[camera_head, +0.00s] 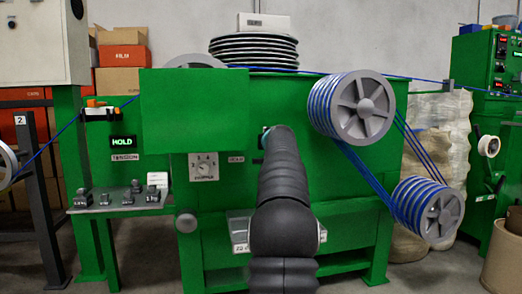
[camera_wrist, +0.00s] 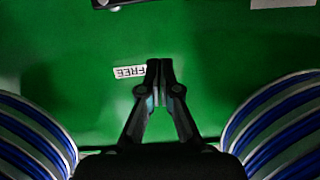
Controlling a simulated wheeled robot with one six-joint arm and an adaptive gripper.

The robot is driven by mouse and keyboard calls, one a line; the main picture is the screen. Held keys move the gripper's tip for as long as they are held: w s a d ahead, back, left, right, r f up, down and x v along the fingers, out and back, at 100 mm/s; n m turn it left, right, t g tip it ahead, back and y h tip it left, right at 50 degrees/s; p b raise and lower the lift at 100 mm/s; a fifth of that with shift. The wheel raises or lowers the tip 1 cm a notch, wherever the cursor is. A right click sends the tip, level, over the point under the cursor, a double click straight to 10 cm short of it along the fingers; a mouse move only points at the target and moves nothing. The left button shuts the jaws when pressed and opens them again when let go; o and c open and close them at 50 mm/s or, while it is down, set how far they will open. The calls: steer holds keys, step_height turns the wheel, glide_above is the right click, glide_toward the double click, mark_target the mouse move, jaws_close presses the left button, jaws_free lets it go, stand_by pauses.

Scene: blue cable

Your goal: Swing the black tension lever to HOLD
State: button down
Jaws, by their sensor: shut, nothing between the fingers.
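In the wrist view my gripper (camera_wrist: 161,66) is shut and empty, its fingertips together in front of a green panel. A small white label reading FREE (camera_wrist: 129,72), upside down in this view, is just left of the fingertips. A dark part (camera_wrist: 118,3) is cut off by the top edge; I cannot tell if it is the black tension lever. In the head view my black arm reaches the green machine's front and hides the gripper and part of the panel. The display (camera_head: 123,141) above the TENSION label (camera_head: 125,157) is lit green and reads HOLD.
Two grey pulleys wound with blue cable, upper (camera_head: 362,107) and lower (camera_head: 428,209), stand right of my arm. A dial (camera_head: 203,166) and a grey knob (camera_head: 186,222) are on the left. A shelf (camera_head: 118,205) holds several small dark weights.

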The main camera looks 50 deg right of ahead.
steer(key=shift+v, duration=1.3)
